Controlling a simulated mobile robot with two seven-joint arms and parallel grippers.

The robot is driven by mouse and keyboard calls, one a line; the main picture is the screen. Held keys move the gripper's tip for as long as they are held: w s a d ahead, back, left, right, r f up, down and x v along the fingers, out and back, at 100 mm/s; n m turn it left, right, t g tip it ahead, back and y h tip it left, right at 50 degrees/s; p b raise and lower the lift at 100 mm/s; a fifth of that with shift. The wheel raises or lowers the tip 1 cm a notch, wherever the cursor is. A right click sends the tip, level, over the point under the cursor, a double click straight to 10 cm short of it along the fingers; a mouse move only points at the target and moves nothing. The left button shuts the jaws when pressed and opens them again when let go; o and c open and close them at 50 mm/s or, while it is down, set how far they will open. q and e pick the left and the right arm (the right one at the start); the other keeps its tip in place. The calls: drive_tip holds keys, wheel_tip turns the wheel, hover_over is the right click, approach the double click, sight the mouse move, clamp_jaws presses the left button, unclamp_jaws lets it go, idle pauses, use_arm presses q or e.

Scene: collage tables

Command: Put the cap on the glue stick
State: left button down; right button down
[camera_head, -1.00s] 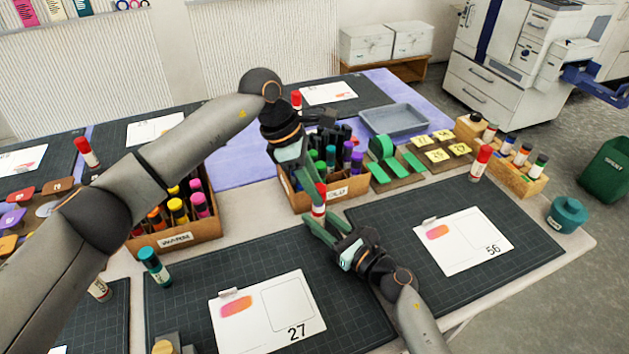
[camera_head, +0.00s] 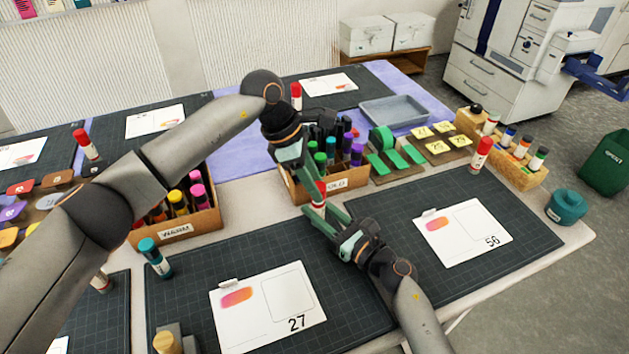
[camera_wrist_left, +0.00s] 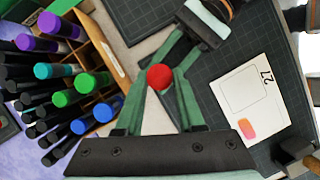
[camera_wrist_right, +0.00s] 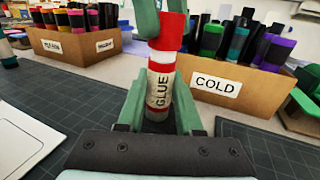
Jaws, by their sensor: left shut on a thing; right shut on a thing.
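The glue stick (camera_wrist_right: 159,90) stands upright, white with red bands and the word GLUE in the right wrist view. My right gripper (camera_head: 321,213) is shut around its lower body, above the table. The red cap (camera_wrist_right: 169,32) is directly above the stick and in line with it. It shows as a red disc from above in the left wrist view (camera_wrist_left: 159,77). My left gripper (camera_head: 314,176) is shut on the cap from above. Cap and stick look touching; the fingers partly hide them, and I cannot tell how far the cap is seated.
The COLD marker box (camera_wrist_right: 232,88) stands close behind the stick; the WARM box (camera_head: 178,232) is to the left. Card 56 (camera_head: 463,233) is on the right mat.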

use_arm(q)
drive_tip(key=shift+f, duration=0.65)
drive_tip(key=shift+c, duration=2.2)
unclamp_jaws()
drive_tip(key=v, duration=1.2)
use_arm(e)
drive_tip(key=c, duration=0.5)
unclamp_jaws()
